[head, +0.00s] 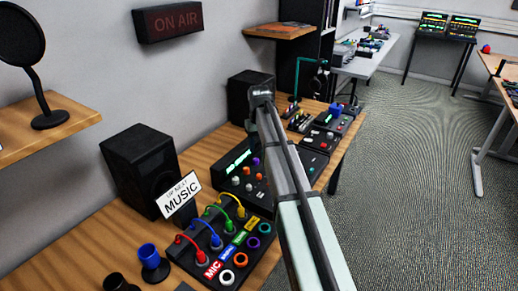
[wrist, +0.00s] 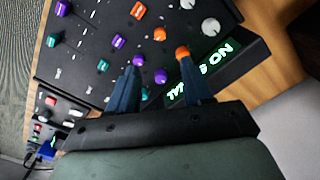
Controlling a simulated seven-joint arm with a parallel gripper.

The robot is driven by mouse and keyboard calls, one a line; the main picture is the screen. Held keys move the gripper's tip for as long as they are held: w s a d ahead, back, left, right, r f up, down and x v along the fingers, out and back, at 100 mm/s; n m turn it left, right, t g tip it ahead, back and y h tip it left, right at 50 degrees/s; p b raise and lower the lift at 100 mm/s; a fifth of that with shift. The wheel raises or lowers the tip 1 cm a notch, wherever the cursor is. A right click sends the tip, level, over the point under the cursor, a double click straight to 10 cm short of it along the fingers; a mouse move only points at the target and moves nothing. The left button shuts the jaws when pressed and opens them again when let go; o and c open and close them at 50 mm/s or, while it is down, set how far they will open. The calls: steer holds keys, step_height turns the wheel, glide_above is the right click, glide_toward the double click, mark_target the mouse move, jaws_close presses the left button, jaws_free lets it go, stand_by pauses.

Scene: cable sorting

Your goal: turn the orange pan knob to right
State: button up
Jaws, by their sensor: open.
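The control panel (wrist: 90,50) is a black console with rows of coloured knobs and a lit green display (wrist: 203,68) along its edge. One orange knob (wrist: 182,52) shows right at the tip of my gripper's right finger; I cannot tell whether they touch. A second orange knob (wrist: 160,34) lies just beyond the gap between the fingers. My gripper (wrist: 157,62) is open above the panel, with nothing held. In the head view the console (head: 235,163) stands on the desk, partly behind my arm, which hides my fingertips. I cannot read which knob is marked pan.
Purple knobs (wrist: 160,76) and white knobs (wrist: 210,27) sit close to the orange ones. In the head view, a patch box with coloured cables (head: 215,250) stands in front, a black speaker (head: 140,168) to the left, and more devices (head: 335,120) behind.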

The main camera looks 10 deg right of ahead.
mark_target(259, 175)
steer(key=shift+m, duration=0.3)
steer(key=shift+m, duration=0.3)
step_height(259, 175, down, 14)
steer(key=shift+r, duration=0.1)
stand_by(0.4)
jaws_close()
stand_by(0.5)
